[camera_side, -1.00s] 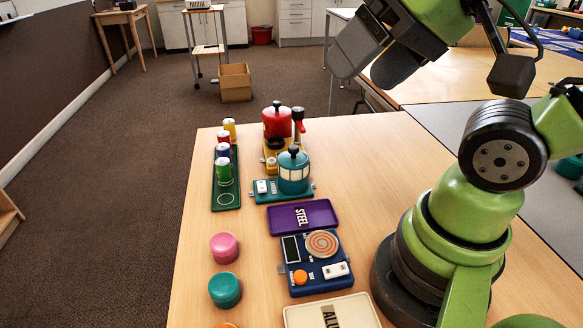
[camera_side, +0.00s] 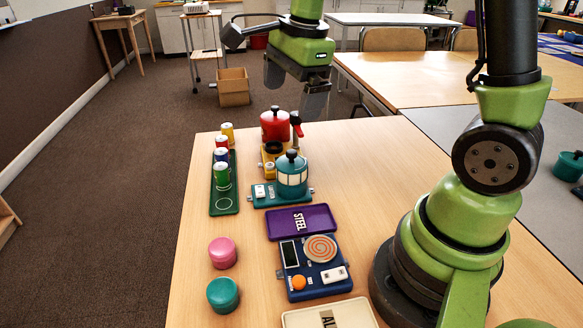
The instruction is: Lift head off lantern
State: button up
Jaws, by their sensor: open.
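The lantern (camera_side: 292,183) is a round teal body with pale window panels, standing upright on a teal base plate (camera_side: 264,201). Its teal head (camera_side: 291,164) with a black knob (camera_side: 292,154) sits on top of it. My gripper (camera_side: 294,101) is open and empty, with its fingers pointing down. In the picture it appears above and behind the lantern, over the red pot-like thing's area. It touches nothing that I can see. Its exact depth is hard to judge from this one view.
Close behind the lantern stand the red lidded thing (camera_side: 274,126) and a red-handled black tool (camera_side: 296,127) on a yellow base. Several cans (camera_side: 221,174) stand in a green tray (camera_side: 223,203) at left. In front lie a purple STEEL tray (camera_side: 282,232) and a blue panel (camera_side: 311,287).

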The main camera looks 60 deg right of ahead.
aim_at(290, 158)
jog(key=w+d+f+m, duration=0.1)
jog(key=f+m, duration=0.1)
jog(key=w+d+f+m+g, duration=0.1)
jog(key=f+m, duration=0.1)
jog(key=f, duration=0.1)
jog(key=w+d+f+m+g, duration=0.1)
jog(key=f+m, duration=0.1)
jog(key=shift+d+f+m, duration=0.15)
jog(key=shift+f+m, duration=0.2)
jog(key=shift+m, duration=0.05)
notch_tip(290, 158, down, 4)
jog(key=shift+f, duration=0.25)
jog(key=f, duration=0.6)
jog(key=shift+d, duration=0.2)
jog(key=shift+r, duration=0.1)
jog(key=c, duration=1)
